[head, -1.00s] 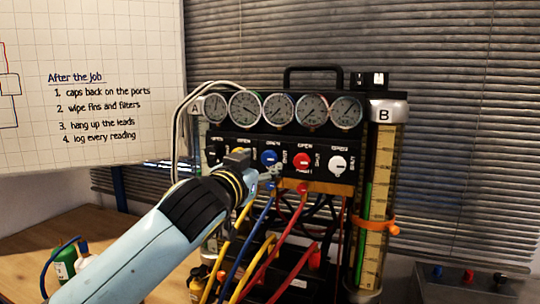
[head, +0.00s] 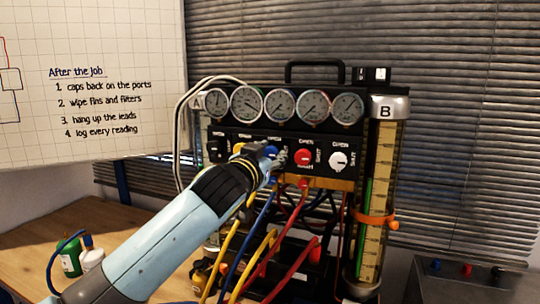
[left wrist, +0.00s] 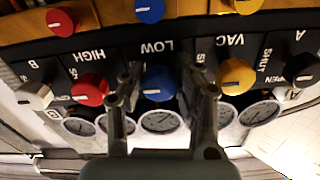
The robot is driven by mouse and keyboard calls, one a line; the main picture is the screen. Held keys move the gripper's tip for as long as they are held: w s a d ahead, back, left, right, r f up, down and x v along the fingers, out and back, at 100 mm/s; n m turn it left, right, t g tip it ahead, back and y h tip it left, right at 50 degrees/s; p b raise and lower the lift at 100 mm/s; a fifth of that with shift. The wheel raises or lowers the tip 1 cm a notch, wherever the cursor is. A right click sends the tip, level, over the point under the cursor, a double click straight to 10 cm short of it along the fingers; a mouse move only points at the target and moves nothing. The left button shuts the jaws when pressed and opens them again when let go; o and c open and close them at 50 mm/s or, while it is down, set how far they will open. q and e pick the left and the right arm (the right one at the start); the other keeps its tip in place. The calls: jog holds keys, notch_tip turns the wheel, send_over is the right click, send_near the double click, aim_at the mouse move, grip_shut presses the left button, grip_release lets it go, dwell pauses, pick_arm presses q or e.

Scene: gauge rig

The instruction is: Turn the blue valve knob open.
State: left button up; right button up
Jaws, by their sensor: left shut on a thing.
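The blue valve knob (left wrist: 158,84) is on the black front panel (left wrist: 215,55), under the LOW label in the left wrist view. My left gripper (left wrist: 160,75) has one finger on each side of this knob and is shut on it. In the head view, my left gripper (head: 279,158) reaches the panel from the lower left and largely hides the blue knob. My right gripper is not in view.
A red knob (head: 303,157) and a white knob (head: 338,160) sit to the right on the panel. A row of gauges (head: 280,104) is above. Coloured hoses (head: 291,230) hang below. A tall column (head: 379,190) stands at right, and a green bottle (head: 70,261) at left.

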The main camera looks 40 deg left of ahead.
pick_arm(q)
grip_shut()
jog(key=n+b, duration=0.3)
jog(key=shift+f, duration=0.15)
jog(key=n+b, duration=0.3)
jog(key=n, duration=0.1)
jog(key=shift+n, duration=0.3)
jog(key=n+b, duration=0.2)
jog(key=n, duration=0.3)
jog(key=shift+b, duration=0.3)
jog(key=n+b, duration=0.1)
jog(key=n, duration=0.4)
jog(key=shift+d+b, duration=0.1)
jog(key=shift+b, duration=0.3)
jog(key=shift+n, duration=0.3)
